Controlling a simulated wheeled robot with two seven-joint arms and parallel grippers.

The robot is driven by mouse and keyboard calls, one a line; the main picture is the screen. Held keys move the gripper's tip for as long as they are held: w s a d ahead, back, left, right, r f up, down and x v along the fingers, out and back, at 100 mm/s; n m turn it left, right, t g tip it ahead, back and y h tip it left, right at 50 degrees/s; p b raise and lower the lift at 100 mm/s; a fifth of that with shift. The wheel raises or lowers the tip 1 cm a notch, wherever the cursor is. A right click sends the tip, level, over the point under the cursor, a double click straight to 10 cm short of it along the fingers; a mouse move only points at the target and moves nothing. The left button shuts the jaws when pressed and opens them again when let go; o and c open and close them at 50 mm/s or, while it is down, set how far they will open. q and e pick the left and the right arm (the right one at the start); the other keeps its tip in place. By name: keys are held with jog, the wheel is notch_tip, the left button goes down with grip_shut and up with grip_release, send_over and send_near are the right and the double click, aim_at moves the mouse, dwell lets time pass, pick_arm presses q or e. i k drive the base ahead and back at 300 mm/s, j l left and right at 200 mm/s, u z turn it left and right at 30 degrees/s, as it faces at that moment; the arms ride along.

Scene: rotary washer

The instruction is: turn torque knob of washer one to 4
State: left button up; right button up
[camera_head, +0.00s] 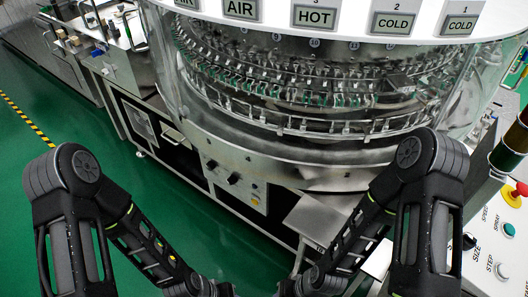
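The rotary washer (290,150) fills the upper middle, with a clear wall around a ring of metal holders. Two black knobs, a left one (211,164) and a right one (234,179), sit on a metal panel (254,201) on its lower front. Their markings are too small to read, so I cannot tell which is the torque knob or where it points. My two arms rise at the left and right and bend back toward the bottom middle. Both grippers are outside the frame, and neither arm touches the knobs.
A white control panel (488,254) at the right carries a red emergency button (515,195) and knobs labelled SPEED, SPRAY, SIZE and STEP. A metal bench (118,66) stands at the upper left. A metal ledge (318,217) juts out below the washer. Green floor (75,110) is open at left.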

aim_at(210, 166)
jog(key=i+j+z, duration=0.15)
jog(key=j+z, duration=0.3)
jog(key=i+j+z, duration=0.1)
jog(key=j+z, duration=0.8)
